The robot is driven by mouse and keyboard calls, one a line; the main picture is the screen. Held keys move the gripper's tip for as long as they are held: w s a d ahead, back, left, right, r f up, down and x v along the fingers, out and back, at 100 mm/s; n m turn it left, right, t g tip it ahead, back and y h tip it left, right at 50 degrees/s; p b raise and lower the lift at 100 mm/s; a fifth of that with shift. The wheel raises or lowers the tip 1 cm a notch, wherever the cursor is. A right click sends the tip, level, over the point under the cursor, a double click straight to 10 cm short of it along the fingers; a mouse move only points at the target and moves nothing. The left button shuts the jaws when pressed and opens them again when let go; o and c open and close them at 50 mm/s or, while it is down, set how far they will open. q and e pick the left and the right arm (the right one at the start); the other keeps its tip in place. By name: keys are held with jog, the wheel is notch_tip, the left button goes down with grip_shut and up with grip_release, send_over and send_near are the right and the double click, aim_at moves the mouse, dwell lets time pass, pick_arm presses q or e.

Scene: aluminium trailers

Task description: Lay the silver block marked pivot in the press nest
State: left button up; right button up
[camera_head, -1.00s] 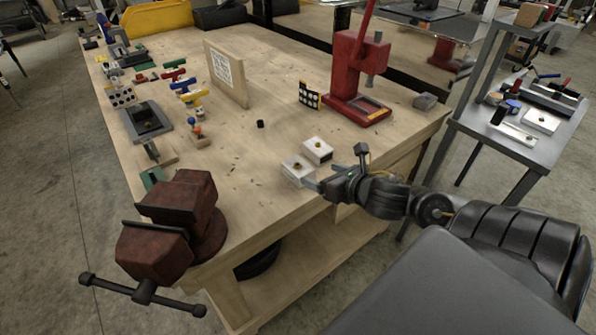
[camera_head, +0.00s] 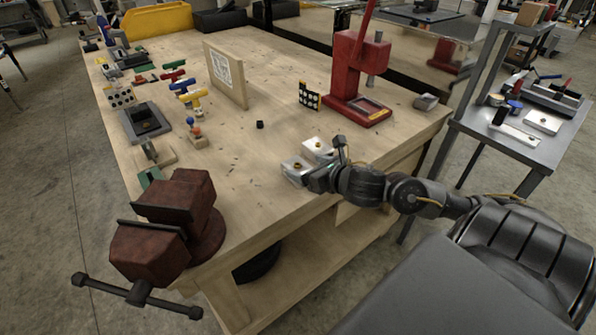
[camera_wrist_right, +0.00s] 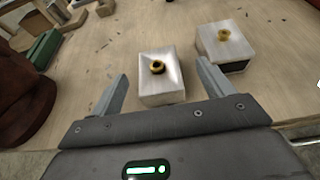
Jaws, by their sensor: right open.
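Two silver blocks with brass-coloured centres lie side by side near the bench's right edge. The nearer block (camera_head: 292,167) also shows in the wrist view (camera_wrist_right: 161,88), and the other block (camera_head: 316,145) stands right of it there (camera_wrist_right: 225,50). I cannot read a pivot mark on either. My right gripper (camera_head: 312,177) is open and low beside the nearer block. In the wrist view its two fingers (camera_wrist_right: 162,74) flank that block with gaps on both sides. The red press (camera_head: 347,66) stands farther back, its nest (camera_head: 368,108) on the base. My left gripper is out of view.
A dark red vise (camera_head: 165,225) sits at the near left corner. A wooden board (camera_head: 225,75) stands upright mid-bench. A dotted card (camera_head: 309,95) stands beside the press, and a small grey block (camera_head: 425,102) lies right of it. Bench between blocks and press is clear.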

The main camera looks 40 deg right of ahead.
aim_at(300, 166)
jog(key=x, duration=0.2)
jog(key=p+x, duration=0.1)
jog(key=x, duration=0.2)
jog(key=shift+s+a+f, duration=0.1)
jog(key=shift+a+f, duration=0.05)
jog(key=shift+f, duration=0.15)
jog(key=shift+c, duration=0.4)
jog(key=shift+r, duration=0.1)
jog(key=c, duration=1.3)
